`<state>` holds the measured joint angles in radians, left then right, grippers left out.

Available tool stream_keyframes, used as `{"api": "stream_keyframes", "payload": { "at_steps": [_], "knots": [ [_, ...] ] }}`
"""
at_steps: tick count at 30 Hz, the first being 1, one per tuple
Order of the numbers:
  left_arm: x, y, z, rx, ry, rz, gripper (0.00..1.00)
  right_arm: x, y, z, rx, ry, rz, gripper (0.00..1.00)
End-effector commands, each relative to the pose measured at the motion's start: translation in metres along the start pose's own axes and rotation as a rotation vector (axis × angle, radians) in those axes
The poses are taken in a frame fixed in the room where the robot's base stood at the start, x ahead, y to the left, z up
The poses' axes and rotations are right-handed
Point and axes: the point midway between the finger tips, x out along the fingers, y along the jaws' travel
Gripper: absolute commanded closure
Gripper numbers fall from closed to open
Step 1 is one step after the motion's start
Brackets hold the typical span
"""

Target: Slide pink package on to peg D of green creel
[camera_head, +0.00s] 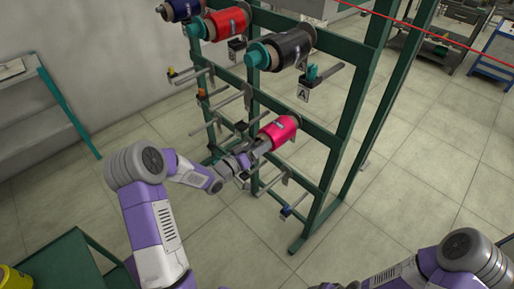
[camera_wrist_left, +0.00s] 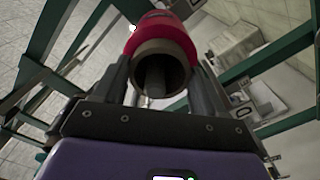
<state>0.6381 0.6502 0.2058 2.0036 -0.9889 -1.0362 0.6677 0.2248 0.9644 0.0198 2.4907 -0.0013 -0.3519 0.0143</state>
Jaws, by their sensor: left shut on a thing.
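The pink package (camera_head: 279,131) is at the green creel (camera_head: 341,127), in its middle part, with its tube end towards me. My left gripper (camera_head: 258,150) is shut on the tube of the package. In the left wrist view the fingers stand on both sides of the brown tube (camera_wrist_left: 163,64), with the pink yarn (camera_wrist_left: 160,35) beyond. A greyish shape shows inside the tube's dark bore; I cannot tell for sure that it is a peg. The letter D is not readable on any label. Of my right arm only links show, at the lower right.
Red (camera_head: 228,23), black (camera_head: 288,47) and dark blue (camera_head: 181,9) packages sit on upper pegs. A plate marked A (camera_head: 303,93) hangs by a bare peg. Other bare pegs stick out around the package. A green table (camera_head: 78,262) stands lower left; the floor before the creel is clear.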

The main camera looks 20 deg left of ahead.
Motion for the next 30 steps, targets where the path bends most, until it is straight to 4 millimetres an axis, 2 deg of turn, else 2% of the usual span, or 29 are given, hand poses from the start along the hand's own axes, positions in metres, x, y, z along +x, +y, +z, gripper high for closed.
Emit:
{"api": "stream_keyframes", "payload": {
  "at_steps": [16, 30],
  "knots": [
    [0.0002, -0.005, 0.0067, 0.001, 0.002, 0.003, 0.92, 0.0086, 0.0032, -0.0004, 0.0, 0.0, 0.0, 0.33],
    [0.0002, -0.0049, 0.0066, 0.002, 0.002, 0.003, 0.92, 0.0085, 0.0032, -0.0004, 0.0, 0.0, 0.0, 0.33]
  ]
}}
